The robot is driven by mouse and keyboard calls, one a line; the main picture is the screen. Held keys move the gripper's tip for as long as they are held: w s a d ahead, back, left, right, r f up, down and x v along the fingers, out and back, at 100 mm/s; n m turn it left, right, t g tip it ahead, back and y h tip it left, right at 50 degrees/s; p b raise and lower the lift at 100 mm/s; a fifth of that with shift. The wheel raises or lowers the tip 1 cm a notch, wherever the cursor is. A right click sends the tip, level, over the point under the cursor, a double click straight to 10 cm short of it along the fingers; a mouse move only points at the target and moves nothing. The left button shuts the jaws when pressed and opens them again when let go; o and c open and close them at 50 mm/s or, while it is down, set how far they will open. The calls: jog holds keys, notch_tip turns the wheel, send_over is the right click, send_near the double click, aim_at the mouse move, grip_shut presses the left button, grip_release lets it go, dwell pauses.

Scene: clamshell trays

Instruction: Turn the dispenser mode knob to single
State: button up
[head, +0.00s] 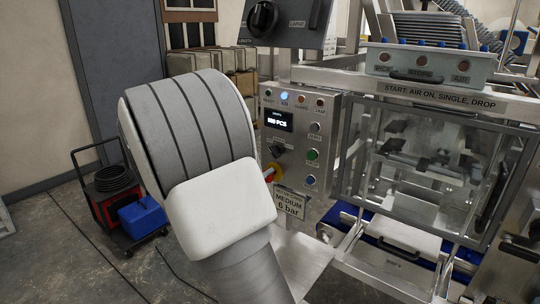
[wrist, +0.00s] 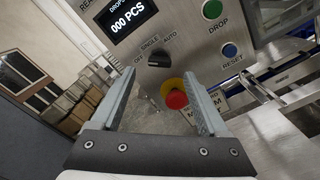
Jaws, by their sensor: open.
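The dispenser mode knob (wrist: 158,59) is a small black knob on the grey control panel (wrist: 190,55), with the labels OFF, SINGLE and AUTO around it. I cannot tell for sure which label it points to. In the head view the knob (head: 277,150) shows small beside my arm. My gripper (wrist: 158,88) is open and empty in the wrist view. Its two fingers stand apart, short of the panel, with the knob beyond and between their tips. In the head view my arm hides the gripper.
A red emergency stop (wrist: 176,97) on a yellow base sits just below the knob, between the fingers in the wrist view. Green DROP (wrist: 212,9) and blue RESET (wrist: 230,50) buttons are at the right. A display (wrist: 130,20) reads 000 PCS. A framed clear enclosure (head: 440,165) stands right.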

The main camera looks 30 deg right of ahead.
aim_at(272, 153)
jog(key=x, duration=0.5)
jog(key=shift+w+d, duration=0.15)
jog(key=shift+d, duration=0.2)
grip_shut()
